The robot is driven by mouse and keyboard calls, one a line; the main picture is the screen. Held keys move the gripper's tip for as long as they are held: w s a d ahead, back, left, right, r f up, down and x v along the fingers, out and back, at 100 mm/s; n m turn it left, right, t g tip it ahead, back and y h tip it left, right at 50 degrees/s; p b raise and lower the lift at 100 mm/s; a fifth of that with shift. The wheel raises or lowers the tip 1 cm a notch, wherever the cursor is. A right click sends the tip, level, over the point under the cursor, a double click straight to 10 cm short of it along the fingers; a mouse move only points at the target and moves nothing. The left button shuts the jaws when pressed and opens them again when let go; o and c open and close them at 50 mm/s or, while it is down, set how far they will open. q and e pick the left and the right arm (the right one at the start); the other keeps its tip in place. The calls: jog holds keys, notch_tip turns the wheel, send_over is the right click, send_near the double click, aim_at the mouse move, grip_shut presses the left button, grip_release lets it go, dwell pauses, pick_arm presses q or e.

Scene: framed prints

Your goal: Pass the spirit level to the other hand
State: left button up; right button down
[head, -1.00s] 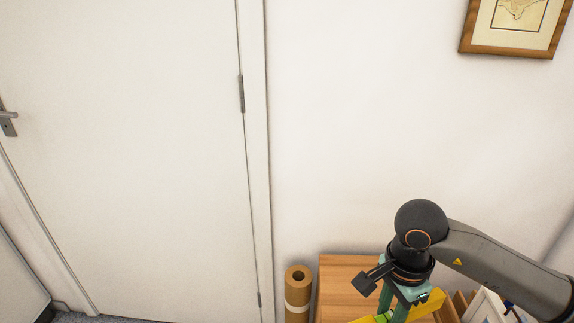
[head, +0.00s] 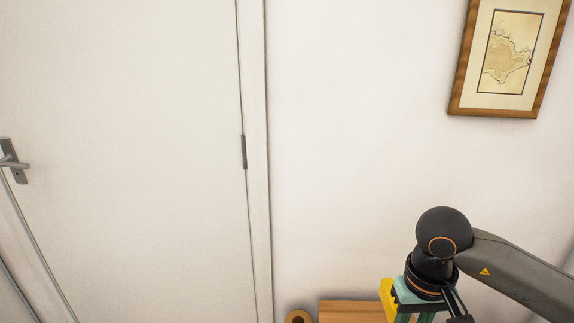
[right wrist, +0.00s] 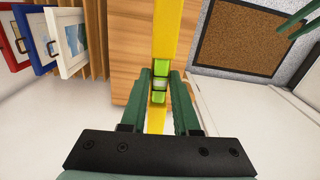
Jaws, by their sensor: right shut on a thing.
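The yellow spirit level (right wrist: 166,28) with its green vial runs up the middle of the right wrist view, between the fingers of my right gripper (right wrist: 160,78), which is shut on it. In the head view, my right gripper (head: 414,318) is at the bottom edge. A short yellow piece of the level (head: 386,296) shows beside it; the rest is cut off or hidden. At the top right of the right wrist view, two green fingers, apparently my left gripper (right wrist: 286,31), stand apart with nothing visible between them, clear of the level. The left arm is outside the head view.
A wooden tabletop (right wrist: 128,50) lies below the level. Several framed prints (right wrist: 72,42) stand at its side. A brown mat (right wrist: 235,55) lies on grey floor. A cardboard roll (head: 298,317) stands left of the table. A framed map (head: 508,55) hangs on the wall.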

pick_arm(q)
jog(key=s+a+r+g+p, duration=0.1)
jog(key=s+r+p, duration=0.2)
jog(key=r+p, duration=0.3)
jog(key=p, duration=0.5)
jog(key=shift+s+a+r+n+y, duration=0.2)
jog(key=shift+s+n+y, duration=0.1)
jog(key=shift+s+n, duration=0.1)
